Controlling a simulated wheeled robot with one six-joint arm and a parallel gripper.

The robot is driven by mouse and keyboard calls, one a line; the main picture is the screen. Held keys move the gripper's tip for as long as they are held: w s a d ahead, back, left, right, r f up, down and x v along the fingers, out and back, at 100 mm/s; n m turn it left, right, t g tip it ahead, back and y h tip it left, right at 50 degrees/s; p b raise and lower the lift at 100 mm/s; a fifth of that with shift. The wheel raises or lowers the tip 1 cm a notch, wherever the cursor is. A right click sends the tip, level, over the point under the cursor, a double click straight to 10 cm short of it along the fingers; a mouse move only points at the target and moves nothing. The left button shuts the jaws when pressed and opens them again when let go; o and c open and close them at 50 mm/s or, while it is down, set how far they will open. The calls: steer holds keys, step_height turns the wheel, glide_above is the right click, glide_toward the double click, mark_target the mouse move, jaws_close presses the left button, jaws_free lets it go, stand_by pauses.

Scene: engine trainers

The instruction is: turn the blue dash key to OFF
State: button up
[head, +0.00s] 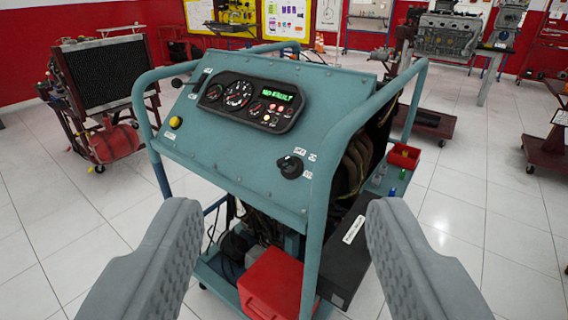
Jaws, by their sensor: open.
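The blue dash panel (222,135) is tilted on a blue tube-framed engine trainer. A dark key switch (290,167) sits at the lower right of the panel, with small white labels above and to its right. The labels are too small to read surely, and I cannot tell which position the key points to. My gripper (282,212) is open and empty. Its two grey fingers stand wide apart at the lower left and lower right of the picture, well short of the key and apart from the panel.
A gauge cluster (248,100) with a green lit display and a yellow button (175,122) share the panel. The frame's blue tubes (375,105) rise at both sides. A red box (277,284) and black battery (346,250) sit below.

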steer(key=w+a+f+n+g, duration=0.1)
steer(key=w+a+f+g, duration=0.15)
steer(key=w, duration=0.35)
steer(key=w+a+f+n+g, duration=0.1)
steer(key=w+f+g, duration=0.15)
steer(key=w, duration=0.45)
steer(key=g+h, duration=0.3)
steer(key=h, duration=0.1)
glide_toward(283, 160)
steer(key=shift+n, duration=0.3)
steer(key=x, duration=1)
steer(key=c, duration=1)
